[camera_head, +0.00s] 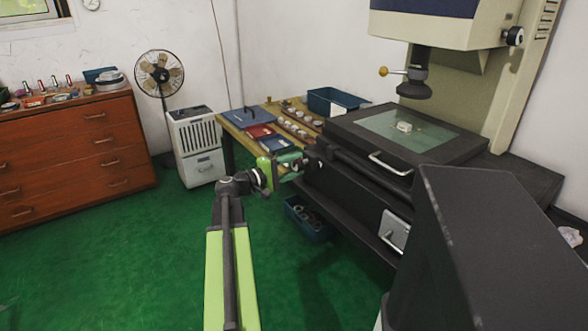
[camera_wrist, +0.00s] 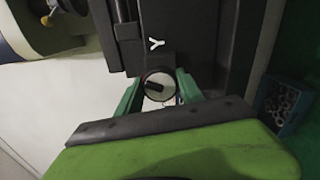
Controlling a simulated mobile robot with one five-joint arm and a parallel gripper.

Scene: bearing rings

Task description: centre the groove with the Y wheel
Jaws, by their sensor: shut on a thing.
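The Y wheel (camera_wrist: 160,86) is a small round light-faced knob with a dark handle, below a white letter Y on the black machine side in the wrist view. My gripper (camera_wrist: 160,92) has its two green fingers on either side of the wheel and is shut on it. In the head view my gripper (camera_head: 282,165) is at the left end of the black stage (camera_head: 375,140), and hides most of the wheel. A small pale part (camera_head: 404,127) sits on the glass plate (camera_head: 420,131) of the stage, under the dark lens head (camera_head: 414,88). The groove is too small to make out.
A wooden bench (camera_head: 232,130) with trays stands behind my gripper. A blue bin of rings (camera_head: 305,218) sits low beside the machine; it also shows in the wrist view (camera_wrist: 284,102). The green floor at left is clear.

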